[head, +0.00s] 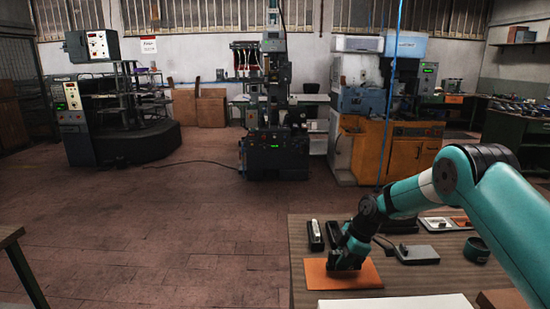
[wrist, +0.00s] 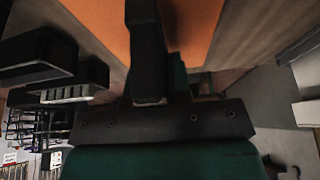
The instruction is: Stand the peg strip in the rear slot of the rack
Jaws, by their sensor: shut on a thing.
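My gripper (head: 347,262) is low over the orange mat (head: 318,274) on the table, pointing down. In the wrist view a dark finger (wrist: 148,60) stands in front of the orange mat (wrist: 195,25). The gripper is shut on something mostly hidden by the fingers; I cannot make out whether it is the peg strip. Two long black holders, which look like the rack, stand left of and behind the gripper. One black holder (head: 315,240) carries a whitish piece (head: 314,226). In the wrist view a pale ridged row (wrist: 70,93) shows beside the dark holders (wrist: 38,55).
The wooden table (head: 299,250) has a pale board (head: 400,302) at its front edge. A grey flat device (head: 416,254), a dark ring (head: 477,250) and a light tray (head: 440,223) lie right of the gripper. Machines stand behind, beyond open floor.

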